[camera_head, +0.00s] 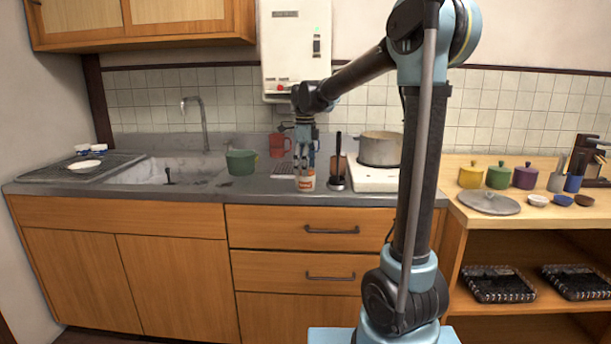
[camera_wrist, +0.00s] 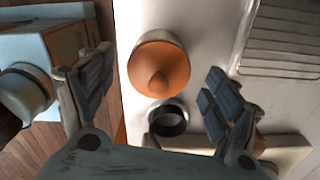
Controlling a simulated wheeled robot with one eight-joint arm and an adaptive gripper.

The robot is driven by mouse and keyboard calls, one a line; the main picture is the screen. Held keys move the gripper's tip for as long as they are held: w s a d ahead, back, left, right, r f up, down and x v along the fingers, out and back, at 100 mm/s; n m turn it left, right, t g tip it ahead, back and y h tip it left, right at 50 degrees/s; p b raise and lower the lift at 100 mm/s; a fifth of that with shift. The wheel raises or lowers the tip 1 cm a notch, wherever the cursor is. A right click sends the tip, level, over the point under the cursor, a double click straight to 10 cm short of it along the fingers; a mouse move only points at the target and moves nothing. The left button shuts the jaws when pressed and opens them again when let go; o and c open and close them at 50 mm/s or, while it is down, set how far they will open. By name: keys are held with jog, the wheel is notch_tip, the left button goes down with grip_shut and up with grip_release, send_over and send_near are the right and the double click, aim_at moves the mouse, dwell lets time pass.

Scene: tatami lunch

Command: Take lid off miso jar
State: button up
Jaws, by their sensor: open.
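The miso jar (camera_head: 305,184), pale with an orange-red label, stands near the front edge of the counter, left of the stove. In the wrist view its round orange lid (camera_wrist: 150,68) is on top, with a pointed knob in the middle. My gripper (camera_head: 305,165) points down just above the jar. In the wrist view my gripper (camera_wrist: 156,86) is open, one finger on each side of the lid, with gaps visible between fingers and lid. In the head view the fingers mostly hide the lid.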

jog(key=c, duration=0.9)
jog(key=shift+r, duration=0.1)
